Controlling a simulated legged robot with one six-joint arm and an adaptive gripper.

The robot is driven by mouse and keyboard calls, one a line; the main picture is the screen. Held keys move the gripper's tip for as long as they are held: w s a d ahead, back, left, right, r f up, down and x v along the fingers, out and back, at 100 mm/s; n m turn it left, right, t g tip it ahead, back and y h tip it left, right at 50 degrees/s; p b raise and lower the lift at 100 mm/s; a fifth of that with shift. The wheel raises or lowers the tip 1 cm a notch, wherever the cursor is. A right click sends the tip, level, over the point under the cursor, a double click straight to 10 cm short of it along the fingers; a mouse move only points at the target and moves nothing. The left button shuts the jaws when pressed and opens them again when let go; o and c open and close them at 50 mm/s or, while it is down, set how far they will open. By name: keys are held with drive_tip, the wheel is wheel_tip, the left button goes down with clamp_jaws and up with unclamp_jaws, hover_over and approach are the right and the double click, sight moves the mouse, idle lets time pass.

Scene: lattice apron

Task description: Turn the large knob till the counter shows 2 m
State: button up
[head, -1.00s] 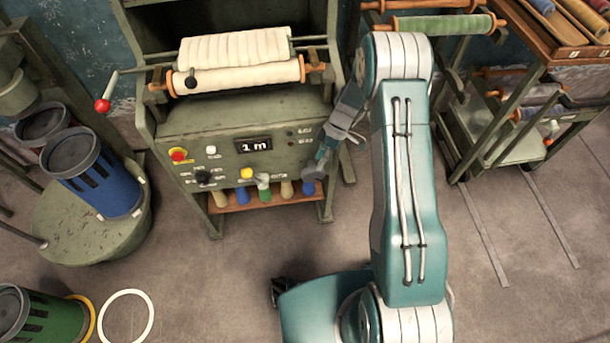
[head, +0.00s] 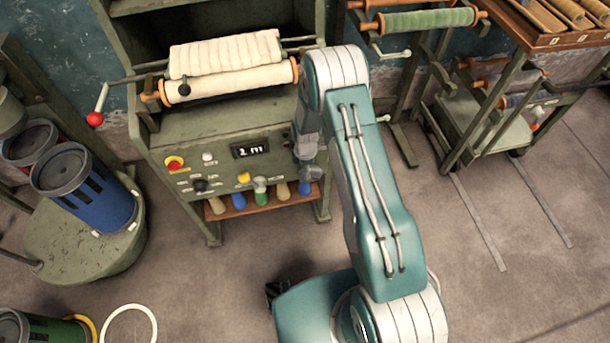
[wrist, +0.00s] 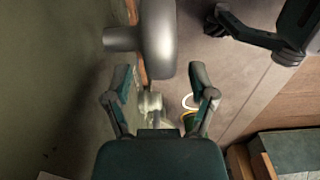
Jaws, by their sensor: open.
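The large knob (wrist: 162,42) is a smooth grey metal disc on a thick stem, standing out from the green panel (wrist: 50,90) at left in the wrist view. My gripper (wrist: 159,78) is open and empty. Its two dark fingers are spread just below the knob in that view, and I see no contact. In the head view my arm hides part of the panel's right side, and the fingers are hard to make out there. The counter (head: 251,149) is a lit black display reading 1 m.
The panel also has a red button (head: 174,163), a white button (head: 208,157), a small black knob (head: 200,185) and a yellow button (head: 244,178). Coloured handles sit on a shelf below. A cloth roll (head: 230,78) is above. A blue bin (head: 92,196) stands left.

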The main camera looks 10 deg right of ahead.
sight(304, 176)
drive_tip(key=f, duration=0.2)
drive_tip(key=a+f, duration=0.1)
drive_tip(key=f, duration=0.1)
drive_tip(key=shift+a, duration=0.2)
drive_tip(key=shift+f, duration=0.25)
drive_tip(key=shift+d+f, duration=0.1)
drive_tip(key=shift+d, duration=0.35)
drive_tip(key=shift+c, duration=0.6)
drive_tip(key=c, duration=0.6)
drive_tip(key=shift+a, duration=0.1)
clamp_jaws()
drive_tip(key=shift+a, duration=0.1)
